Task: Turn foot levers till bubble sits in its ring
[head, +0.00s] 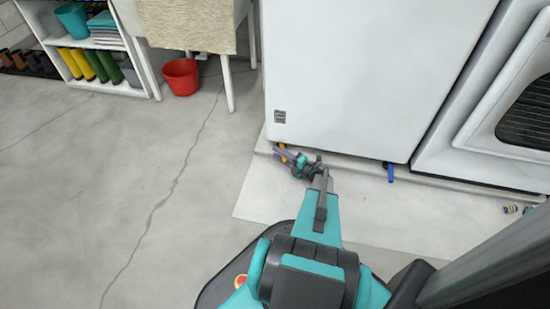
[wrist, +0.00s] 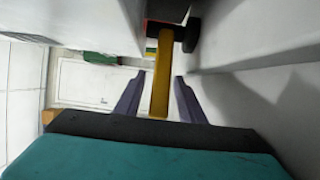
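A white appliance (head: 365,75) stands on a low pale plinth. A yellow foot lever (head: 284,148) is under its near left corner, and a blue foot lever (head: 390,172) sticks out further right along the bottom edge. My gripper (head: 283,154) is low at the left corner by the yellow lever. In the wrist view, the yellow lever (wrist: 161,75) runs between the two purple fingers of my gripper (wrist: 157,82), with gaps at its sides. The fingers are open. The lever leads up to a dark and red foot part (wrist: 168,11). No bubble or ring shows.
A second white appliance (head: 505,100) stands close on the right. Small striped objects (head: 510,209) lie near the plinth's right side. A red bucket (head: 181,77) and a shelf with boots (head: 90,65) are at the back left. The left floor is clear. A green piece (wrist: 99,58) shows in the wrist view.

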